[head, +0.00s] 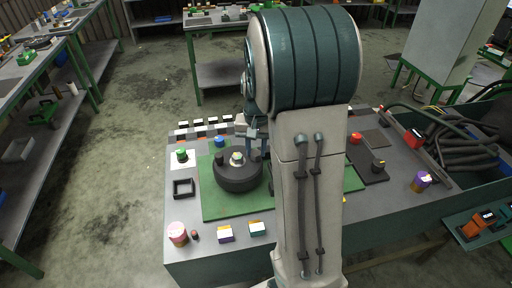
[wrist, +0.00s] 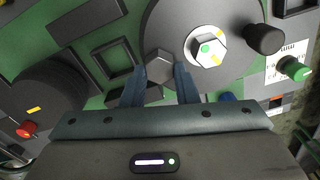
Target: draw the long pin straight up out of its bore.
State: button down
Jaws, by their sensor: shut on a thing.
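The long pin shows in the wrist view as a dark grey, faceted head (wrist: 160,66) between my fingertips. My gripper (wrist: 160,72) is shut on it. In the head view my gripper (head: 255,150) is over the right side of the round dark disperser body (head: 238,182), which sits on the green mat. The body also shows in the wrist view (wrist: 222,80), with a pale hexagonal piece (wrist: 207,48) at its centre and a dark knob (wrist: 264,39) at its far side. The pin's shaft and bore are hidden, so I cannot tell how deep it sits.
On the workbench (head: 190,250), a black square frame (head: 183,188) and a green button (head: 182,155) stand left of the mat. A blue knob (head: 219,141) is behind the body. Small blocks (head: 257,229) and a pink cylinder (head: 178,234) lie in front.

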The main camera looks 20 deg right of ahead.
notch_tip(320, 180, up, 10)
jog(key=p, duration=0.6)
jog(key=shift+f+p, duration=0.15)
jog(key=shift+p, duration=0.2)
dwell(1.0)
jog(key=shift+s+f, duration=0.1)
